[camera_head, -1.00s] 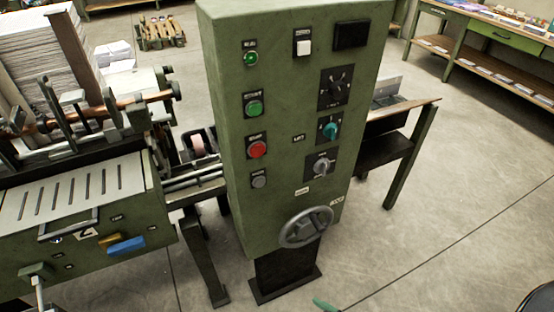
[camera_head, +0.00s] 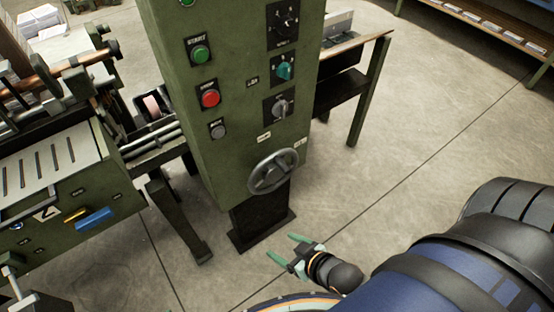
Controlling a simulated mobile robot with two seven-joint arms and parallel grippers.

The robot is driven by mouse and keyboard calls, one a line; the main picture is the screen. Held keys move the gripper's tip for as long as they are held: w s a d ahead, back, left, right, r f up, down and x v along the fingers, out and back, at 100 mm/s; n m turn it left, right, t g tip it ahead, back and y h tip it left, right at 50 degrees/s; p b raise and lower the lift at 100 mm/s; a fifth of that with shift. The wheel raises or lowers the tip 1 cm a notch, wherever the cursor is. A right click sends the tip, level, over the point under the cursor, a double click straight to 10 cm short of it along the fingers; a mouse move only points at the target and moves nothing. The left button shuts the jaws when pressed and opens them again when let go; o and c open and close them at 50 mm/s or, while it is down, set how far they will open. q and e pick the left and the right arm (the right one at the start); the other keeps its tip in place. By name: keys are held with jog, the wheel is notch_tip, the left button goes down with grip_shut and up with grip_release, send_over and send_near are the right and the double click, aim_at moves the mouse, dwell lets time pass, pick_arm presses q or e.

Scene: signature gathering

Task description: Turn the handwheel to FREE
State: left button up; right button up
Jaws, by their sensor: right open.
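The grey handwheel (camera_head: 271,172) sits low on the front of the green control cabinet (camera_head: 238,105). Small labels are beside it, one at its upper left (camera_head: 264,137) and one at its upper right (camera_head: 300,142); their print is too small to read. My right gripper (camera_head: 283,247) is open and empty, below the handwheel and apart from it, with its teal fingers pointing left. My left gripper is not in view.
The cabinet carries a green button (camera_head: 201,54), a red button (camera_head: 210,97) and several knobs above the wheel. A machine with a slotted plate (camera_head: 45,172) stands at left. A side table (camera_head: 350,75) is behind the cabinet. The floor (camera_head: 415,150) at right is clear.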

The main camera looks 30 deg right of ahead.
jog(key=w+d+t+b, duration=0.1)
jog(key=d+b, duration=0.1)
jog(key=w+d+t+h+b, duration=0.1)
jog(key=w+d+t+b, duration=0.1)
jog(key=d, duration=0.1)
jog(key=w+d+f+t+b, duration=0.1)
jog(key=d+b, duration=0.2)
jog(key=shift+w+m, duration=0.3)
jog(key=shift+w, duration=0.1)
jog(key=shift+c, duration=1)
jog(key=n+t+b, duration=0.1)
jog(key=t+b, duration=0.3)
jog(key=b, duration=0.1)
send_near(289, 172)
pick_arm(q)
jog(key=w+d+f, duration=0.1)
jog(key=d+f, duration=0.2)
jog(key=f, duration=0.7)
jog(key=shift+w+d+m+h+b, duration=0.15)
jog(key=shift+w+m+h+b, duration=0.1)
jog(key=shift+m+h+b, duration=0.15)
pick_arm(e)
jog(key=w, duration=0.7)
jog(key=w+a, duration=0.1)
jog(key=w, duration=0.3)
jog(key=shift+f, duration=0.1)
jog(key=shift+c, duration=0.4)
grip_shut()
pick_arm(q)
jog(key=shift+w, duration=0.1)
